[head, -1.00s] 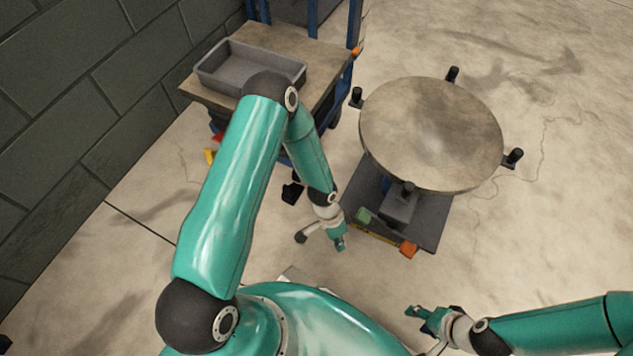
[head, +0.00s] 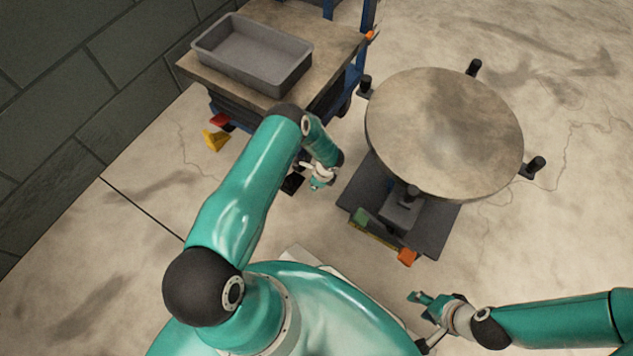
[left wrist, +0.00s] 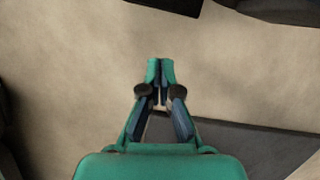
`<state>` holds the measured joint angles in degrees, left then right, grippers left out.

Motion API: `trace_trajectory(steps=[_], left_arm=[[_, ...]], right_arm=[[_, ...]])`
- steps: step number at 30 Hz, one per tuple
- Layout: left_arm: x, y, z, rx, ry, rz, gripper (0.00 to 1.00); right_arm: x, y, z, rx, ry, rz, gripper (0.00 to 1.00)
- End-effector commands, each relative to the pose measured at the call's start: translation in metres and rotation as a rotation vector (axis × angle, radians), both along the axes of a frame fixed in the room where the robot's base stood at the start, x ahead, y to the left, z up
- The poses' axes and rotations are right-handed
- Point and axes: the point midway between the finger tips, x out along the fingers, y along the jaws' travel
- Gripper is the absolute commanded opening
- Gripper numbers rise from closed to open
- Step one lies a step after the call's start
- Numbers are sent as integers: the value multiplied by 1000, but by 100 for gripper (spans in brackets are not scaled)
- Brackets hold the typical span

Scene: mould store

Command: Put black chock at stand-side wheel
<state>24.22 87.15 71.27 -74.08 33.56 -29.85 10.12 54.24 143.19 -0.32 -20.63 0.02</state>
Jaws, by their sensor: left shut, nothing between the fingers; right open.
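A small black block (head: 292,184), which looks like the black chock, lies on the floor in front of the trolley (head: 262,88) in the head view; my left arm partly covers it. My left gripper (head: 318,184) is just to its right, its fingers shut and empty. In the left wrist view the shut fingertips (left wrist: 160,66) point over bare floor, and dark shapes cut the top edge; I cannot tell which is the chock. A dark trolley wheel (head: 344,106) shows at the side facing the round-topped stand (head: 445,125). My right gripper (head: 423,308) is open and empty at the lower right.
A grey tray (head: 252,60) sits on the trolley. Red (head: 220,122) and yellow (head: 215,140) blocks lie by the trolley's left end. Green (head: 361,216) and orange (head: 407,257) blocks are at the stand's dark base (head: 440,232). Floor at lower left is clear.

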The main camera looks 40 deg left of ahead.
Motion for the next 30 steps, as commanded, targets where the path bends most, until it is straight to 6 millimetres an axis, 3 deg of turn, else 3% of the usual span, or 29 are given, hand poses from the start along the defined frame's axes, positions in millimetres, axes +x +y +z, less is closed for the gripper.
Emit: trace_trajectory(steps=[2,9,24,30], left_arm=[[-1,3,-21,0,1,0,0],[-9,34,-16,0,-2,0,0],[-11,42,-16,-1,-1,-1,0],[-17,63,-17,0,0,1,0]], right_arm=[[0,0,-12,0,0,0,47],[0,0,-15,0,0,0,47],[0,0,-17,0,0,0,47],[0,0,-29,0,0,0,47]])
